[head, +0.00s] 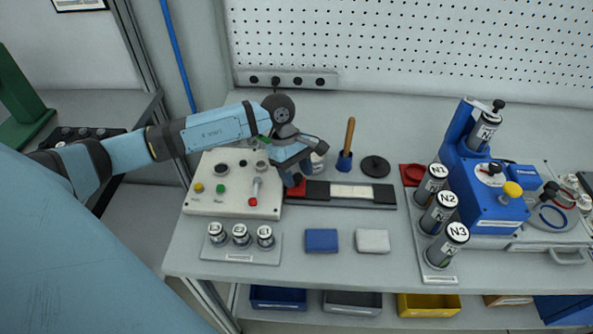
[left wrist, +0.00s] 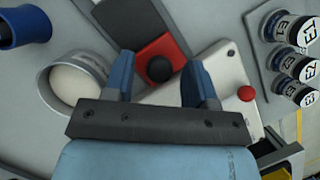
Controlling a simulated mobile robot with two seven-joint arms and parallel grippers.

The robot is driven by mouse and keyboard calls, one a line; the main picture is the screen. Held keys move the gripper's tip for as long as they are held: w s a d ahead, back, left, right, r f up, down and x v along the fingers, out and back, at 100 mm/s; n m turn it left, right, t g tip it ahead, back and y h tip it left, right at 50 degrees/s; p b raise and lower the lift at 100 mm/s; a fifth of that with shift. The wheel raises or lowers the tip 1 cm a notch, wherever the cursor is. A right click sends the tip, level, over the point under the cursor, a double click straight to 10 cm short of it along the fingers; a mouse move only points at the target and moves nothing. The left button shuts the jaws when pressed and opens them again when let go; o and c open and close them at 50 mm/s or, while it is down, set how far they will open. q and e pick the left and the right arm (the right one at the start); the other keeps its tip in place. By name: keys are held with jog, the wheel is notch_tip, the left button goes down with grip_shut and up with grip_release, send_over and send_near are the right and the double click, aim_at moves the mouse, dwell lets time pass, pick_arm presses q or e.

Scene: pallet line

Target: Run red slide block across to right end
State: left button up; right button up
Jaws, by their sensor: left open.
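The red slide block (head: 297,190) sits at the left end of a dark slide rail (head: 318,190) with a pale middle section, in the head view. My left gripper (head: 296,174) is over the block and partly hides it. In the left wrist view the block's red top (left wrist: 152,45) carries a round black knob (left wrist: 159,68). The open left fingers (left wrist: 160,66) stand on either side of the knob, with gaps to it. Whether they reach down to knob height I cannot tell. My right gripper is in neither view.
A control panel (head: 205,205) stands left of the rail, and a white cup (head: 317,162) stands close behind it. A blue holder with a wooden handle (head: 345,160) and a black disc (head: 375,167) are behind the rail. Blue (head: 321,241) and white (head: 372,241) blocks lie in front.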

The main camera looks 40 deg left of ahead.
pick_arm(q)
grip_shut()
jog(key=shift+w+d+b, duration=0.3)
jog(key=shift+d+b, duration=0.05)
jog(key=shift+d, duration=0.1)
jog(key=w+d+b, duration=0.1)
jog(key=d, duration=0.1)
jog(key=w+d+b, duration=0.1)
jog(key=d, duration=0.1)
jog(key=w+d+b, duration=0.2)
jog(key=d, duration=0.1)
jog(key=shift+w+f, duration=0.1)
jog(key=shift+f, duration=0.1)
jog(key=w+d+b, duration=0.1)
jog(key=w+d, duration=0.1)
jog(key=d, duration=0.1)
jog(key=w+d+b, duration=0.2)
jog(key=d, duration=0.2)
jog(key=w+d+b, duration=0.2)
jog(key=d, duration=0.1)
jog(key=shift+w+d+r, duration=0.15)
jog(key=shift+w+d, duration=0.35)
jog(key=shift+d, duration=0.1)
jog(key=shift+r, duration=0.2)
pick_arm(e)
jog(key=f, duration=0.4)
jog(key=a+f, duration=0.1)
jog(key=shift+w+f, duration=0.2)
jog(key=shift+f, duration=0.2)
